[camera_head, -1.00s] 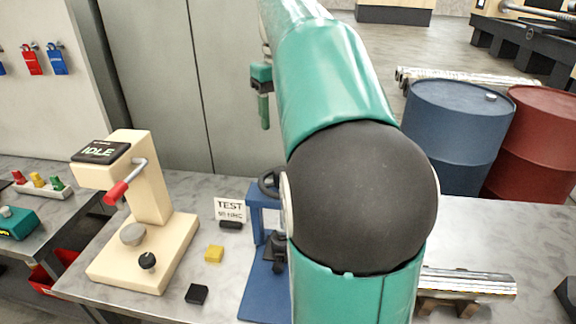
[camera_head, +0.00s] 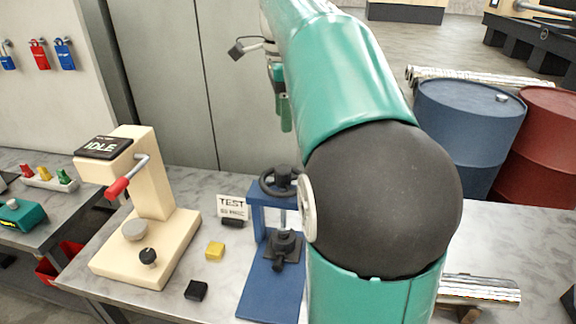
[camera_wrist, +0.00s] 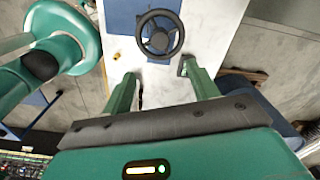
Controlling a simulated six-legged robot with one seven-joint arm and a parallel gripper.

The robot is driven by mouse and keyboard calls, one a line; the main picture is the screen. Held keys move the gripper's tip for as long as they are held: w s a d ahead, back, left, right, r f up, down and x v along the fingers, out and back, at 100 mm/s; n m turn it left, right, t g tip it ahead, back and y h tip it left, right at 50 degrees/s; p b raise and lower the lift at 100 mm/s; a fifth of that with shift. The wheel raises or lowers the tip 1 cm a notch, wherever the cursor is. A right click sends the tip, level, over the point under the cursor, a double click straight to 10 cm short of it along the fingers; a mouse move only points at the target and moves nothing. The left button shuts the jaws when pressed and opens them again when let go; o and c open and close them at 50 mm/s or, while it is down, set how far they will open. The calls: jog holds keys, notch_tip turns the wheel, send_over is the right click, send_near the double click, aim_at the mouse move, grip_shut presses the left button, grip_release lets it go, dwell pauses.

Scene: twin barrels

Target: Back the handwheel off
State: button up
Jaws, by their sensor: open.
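The black handwheel (camera_head: 281,181) sits on top of the blue press frame (camera_head: 262,200), on the workbench. In the wrist view the handwheel (camera_wrist: 160,36) shows as a dark ring with a hub, just beyond the fingertips and roughly centred between them. My gripper (camera_wrist: 158,70) is open and empty, its two green fingers spread apart and pointing toward the wheel. In the head view one green finger (camera_head: 285,112) shows above the wheel; my arm hides the rest. I see no contact with the wheel.
A cream hardness tester (camera_head: 150,215) reading IDLE stands to the left. Blue (camera_head: 465,135) and red (camera_head: 540,150) barrels stand behind the bench at right.

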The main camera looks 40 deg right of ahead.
aim_at(283, 169)
notch_tip(283, 169, down, 14)
jog(key=shift+w+r, duration=0.1)
dwell(0.5)
jog(key=c, duration=1)
